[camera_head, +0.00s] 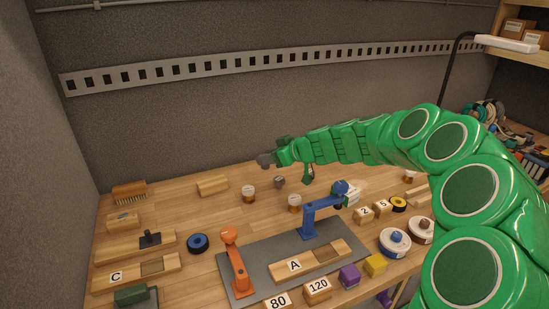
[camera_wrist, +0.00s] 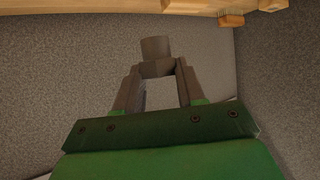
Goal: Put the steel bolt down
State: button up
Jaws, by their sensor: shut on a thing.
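My gripper (camera_wrist: 157,76) is shut on the steel bolt (camera_wrist: 155,48). In the wrist view the bolt is a plain grey cylinder with a wider part between the two fingertips, and it sticks out past them. In the head view my green arm reaches in from the right, and my gripper (camera_head: 279,153) is in front of the back wall, above the far part of the wooden bench (camera_head: 180,208). The grey bolt (camera_head: 263,160) shows at its left end, small and partly hidden by the gripper. It appears clear of the bench.
A small grey piece (camera_head: 279,181) and jars (camera_head: 248,193) stand below. Nearer are an orange hook stand (camera_head: 236,262), a blue hook stand (camera_head: 310,215), block A (camera_head: 300,264) and block C (camera_head: 125,277). Bare bench lies around the wooden block (camera_head: 212,185) at the back.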

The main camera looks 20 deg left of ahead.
notch_tip(320, 180, up, 6)
jog(key=w+d, duration=0.5)
jog(key=d, duration=0.6)
jog(key=w+d, duration=0.4)
jog(key=d, duration=0.6)
jog(key=shift+m+t, duration=0.4)
jog(key=shift+w+a+f, duration=0.55)
jog(key=shift+w+f, duration=1.65)
jog(key=shift+f, duration=0.3)
jog(key=shift+w+a+f, duration=0.55)
jog(key=shift+w+f, duration=1.65)
jog(key=shift+f, duration=0.25)
jog(key=shift+w+a+f, duration=0.55)
jog(key=shift+w+f, duration=1.65)
jog(key=shift+f, duration=0.3)
jog(key=shift+w+a+f, duration=0.1)
jog(key=shift+w+f, duration=0.15)
jog(key=shift+f, duration=1.65)
